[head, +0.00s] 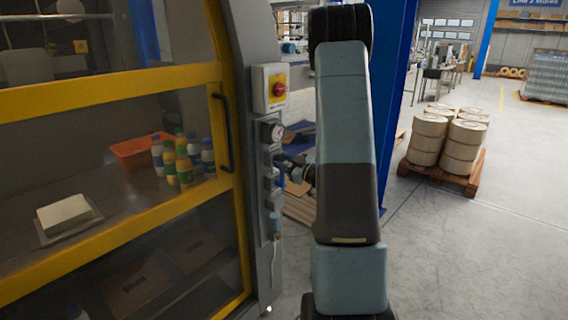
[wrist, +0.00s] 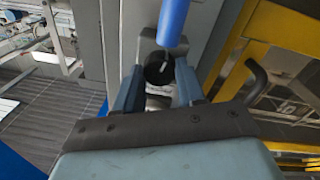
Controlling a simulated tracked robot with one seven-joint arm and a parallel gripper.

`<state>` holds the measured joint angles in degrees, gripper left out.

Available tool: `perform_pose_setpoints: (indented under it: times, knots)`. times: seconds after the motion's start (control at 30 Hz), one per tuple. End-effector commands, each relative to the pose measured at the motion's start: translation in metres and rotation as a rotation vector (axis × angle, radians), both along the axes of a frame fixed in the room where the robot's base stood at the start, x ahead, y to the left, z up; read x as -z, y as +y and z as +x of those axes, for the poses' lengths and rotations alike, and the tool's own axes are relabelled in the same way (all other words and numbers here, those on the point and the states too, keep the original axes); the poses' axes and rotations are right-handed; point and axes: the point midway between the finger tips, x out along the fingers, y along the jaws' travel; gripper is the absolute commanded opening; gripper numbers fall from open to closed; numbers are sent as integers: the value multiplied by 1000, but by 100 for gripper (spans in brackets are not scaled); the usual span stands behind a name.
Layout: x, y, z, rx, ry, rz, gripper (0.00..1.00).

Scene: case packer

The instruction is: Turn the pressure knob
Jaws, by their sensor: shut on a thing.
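The pressure knob (wrist: 158,68) is a round black knob with a light mark on its face, on the grey machine panel in the wrist view. My gripper (wrist: 157,86) has one finger on each side of it and is shut on it. In the head view my gripper (head: 287,162) is at the panel below a round pressure gauge (head: 272,131). The knob cannot be made out there, being hidden or too small. A blue cylindrical part (wrist: 173,22) stands close beside the knob in the wrist view.
A red switch on a yellow plate (head: 279,90) sits above the gauge. The yellow-framed machine door (head: 110,87) with its dark handle (head: 222,130) is to the left, with bottles behind it. A pallet of rolls (head: 447,135) stands on the open floor at right.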

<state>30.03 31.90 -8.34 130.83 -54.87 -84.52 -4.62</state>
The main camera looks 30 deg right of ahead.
Motion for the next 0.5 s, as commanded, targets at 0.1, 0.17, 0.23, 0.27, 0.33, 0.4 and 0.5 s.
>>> perform_pose_setpoints:
  times: [0.1,0.17,0.23,0.27,0.33,0.4,0.5]
  knots:
    - [0,0,0,0,-2,-8,8]
    - [0,0,0,0,-2,-7,8]
    - [0,0,0,0,-2,-7,8]
    - [0,0,0,0,-1,-7,8]
    - [1,0,0,0,-1,-6,41]
    - [0,0,0,0,-1,-6,48]
    - [0,0,0,-1,-1,-6,57]
